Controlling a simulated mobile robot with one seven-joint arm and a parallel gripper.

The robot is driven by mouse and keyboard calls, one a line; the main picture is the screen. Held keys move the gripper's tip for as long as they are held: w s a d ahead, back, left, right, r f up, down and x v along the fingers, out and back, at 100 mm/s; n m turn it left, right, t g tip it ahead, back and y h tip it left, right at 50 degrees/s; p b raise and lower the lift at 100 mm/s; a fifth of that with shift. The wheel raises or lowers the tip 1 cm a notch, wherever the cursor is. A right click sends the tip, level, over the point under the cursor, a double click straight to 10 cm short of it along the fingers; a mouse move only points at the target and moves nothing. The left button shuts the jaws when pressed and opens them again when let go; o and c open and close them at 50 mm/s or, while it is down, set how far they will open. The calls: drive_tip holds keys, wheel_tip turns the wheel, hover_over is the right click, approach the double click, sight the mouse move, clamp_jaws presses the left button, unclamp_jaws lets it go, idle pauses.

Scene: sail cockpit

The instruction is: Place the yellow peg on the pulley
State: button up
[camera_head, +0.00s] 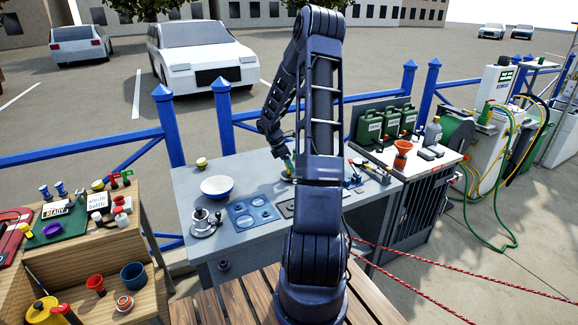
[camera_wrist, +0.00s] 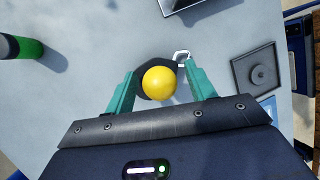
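In the wrist view, the yellow peg (camera_wrist: 159,83) shows as a round yellow head seen from above. My gripper (camera_wrist: 160,85) has its two teal fingers on either side of it, with a visible gap on each side, so it is open around the head without gripping it. A dark rounded piece with a silver loop, seemingly the pulley (camera_wrist: 184,56), lies under or behind the yellow head; I cannot tell whether they touch. In the head view my gripper (camera_head: 289,166) is low over the grey table, and my arm hides the peg and pulley.
In the head view, a white-blue bowl (camera_head: 217,187), a winch (camera_head: 204,224) and a blue plate (camera_head: 252,212) occupy the grey table (camera_head: 190,184) left of my arm.

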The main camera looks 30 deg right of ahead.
drive_tip(key=v, duration=1.2)
drive_tip(key=s+a+r+m+t, duration=0.1)
drive_tip(key=s+a+r+m, duration=0.3)
drive_tip(key=s+a+r, duration=0.45)
drive_tip(key=s+a+r+m+t+y, duration=0.1)
drive_tip(key=s+a+r+m+t, duration=0.1)
drive_tip(key=s, duration=0.7)
drive_tip(key=s+a+r+m+t+y, duration=0.1)
drive_tip(key=s+a+r+m+t, duration=0.1)
drive_tip(key=s+a+r+m, duration=0.2)
drive_tip(key=s+a+r+m+t+y, duration=0.2)
drive_tip(key=s+m, duration=0.4)
drive_tip(key=s, duration=0.7)
drive_tip(key=shift+s+a+r+t, duration=0.3)
drive_tip(key=shift+a+r, duration=0.2)
drive_tip(key=shift+r, duration=0.45)
